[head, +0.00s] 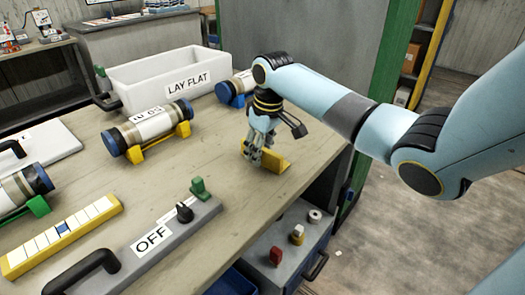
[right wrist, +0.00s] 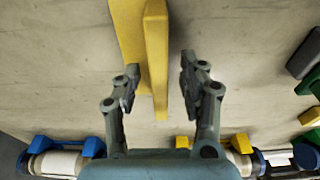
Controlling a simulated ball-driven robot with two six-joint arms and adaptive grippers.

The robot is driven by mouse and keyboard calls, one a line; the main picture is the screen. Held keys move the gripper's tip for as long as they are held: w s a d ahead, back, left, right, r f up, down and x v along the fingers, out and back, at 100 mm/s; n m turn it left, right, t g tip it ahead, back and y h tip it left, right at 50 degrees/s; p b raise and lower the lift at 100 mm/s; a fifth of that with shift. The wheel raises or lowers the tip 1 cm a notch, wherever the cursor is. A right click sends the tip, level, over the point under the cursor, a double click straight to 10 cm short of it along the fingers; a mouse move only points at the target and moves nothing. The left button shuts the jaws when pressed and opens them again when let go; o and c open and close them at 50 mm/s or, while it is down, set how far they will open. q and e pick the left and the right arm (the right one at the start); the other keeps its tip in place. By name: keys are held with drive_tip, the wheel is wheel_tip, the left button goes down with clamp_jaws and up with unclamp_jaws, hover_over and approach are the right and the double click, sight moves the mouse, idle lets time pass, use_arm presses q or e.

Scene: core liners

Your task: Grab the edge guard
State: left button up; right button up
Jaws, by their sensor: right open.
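The edge guard, a yellow angled piece (head: 279,162), lies on the bench top near its right edge. It also shows in the right wrist view (right wrist: 157,50), as two long yellow faces meeting along an edge. My right gripper (head: 256,160) points down at it from above, at its left end in the head view. In the right wrist view the gripper (right wrist: 160,85) is open, one finger on each side of the guard's near end. Gaps show between the fingers and the guard, and nothing is gripped. My left gripper is not in view.
A white "LAY FLAT" tray (head: 150,84) stands at the back. A core liner on a yellow cradle (head: 150,128) lies left of the gripper. A grey "OFF" switch panel (head: 150,245) is in front. Bare bench surrounds the guard; the bench edge drops off to the right.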

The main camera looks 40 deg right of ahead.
clamp_jaws()
drive_tip(key=shift+r, duration=0.1)
